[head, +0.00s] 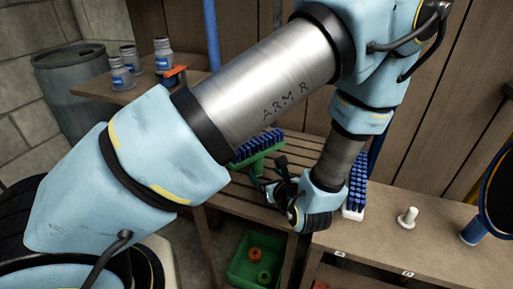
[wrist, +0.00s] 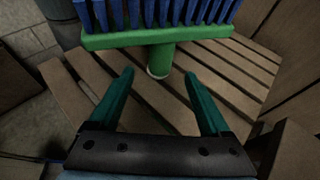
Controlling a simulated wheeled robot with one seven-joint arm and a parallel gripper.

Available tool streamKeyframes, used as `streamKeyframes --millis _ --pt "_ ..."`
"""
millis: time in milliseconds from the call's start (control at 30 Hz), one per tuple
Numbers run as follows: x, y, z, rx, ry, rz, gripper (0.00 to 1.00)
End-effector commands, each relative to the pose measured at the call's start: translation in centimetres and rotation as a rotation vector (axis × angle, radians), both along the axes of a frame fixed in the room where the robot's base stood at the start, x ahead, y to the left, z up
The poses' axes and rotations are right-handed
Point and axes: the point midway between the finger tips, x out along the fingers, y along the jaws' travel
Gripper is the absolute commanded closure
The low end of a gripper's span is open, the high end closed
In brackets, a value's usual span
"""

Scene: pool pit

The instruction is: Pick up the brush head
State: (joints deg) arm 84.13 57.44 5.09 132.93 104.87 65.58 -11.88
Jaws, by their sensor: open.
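The brush head has a green back with rows of blue bristles and a short green socket. In the head view the brush head (head: 258,146) is on the slatted wooden bench, partly hidden by my arm. In the wrist view the brush head (wrist: 115,40) spans the top, bristles up, with its socket pointing down toward me. My gripper (wrist: 158,75) is open and empty, its green fingertips on either side of the socket's lower end. I cannot tell whether they touch it. In the head view my gripper (head: 266,178) is just in front of the brush head.
A second blue-bristled brush with a white back (head: 353,212) and a white knob-like part (head: 407,217) are on the bench to the right. A green crate (head: 240,268) with orange and green parts is below. Several jars (head: 121,74) stand on the left shelf.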

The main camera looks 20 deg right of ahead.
Motion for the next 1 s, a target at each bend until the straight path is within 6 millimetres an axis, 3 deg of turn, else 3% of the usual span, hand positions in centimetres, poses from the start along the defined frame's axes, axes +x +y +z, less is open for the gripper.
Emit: streamKeyframes --millis 600,900,1000 --pt "6.6 -0.1 -2.5 0.001 0.001 0.004 0.19" --pt "7.2 -0.2 -2.9 -0.001 0.001 0.001 0.19" --pt "7.2 -0.2 -2.9 0.000 0.001 0.002 0.28"
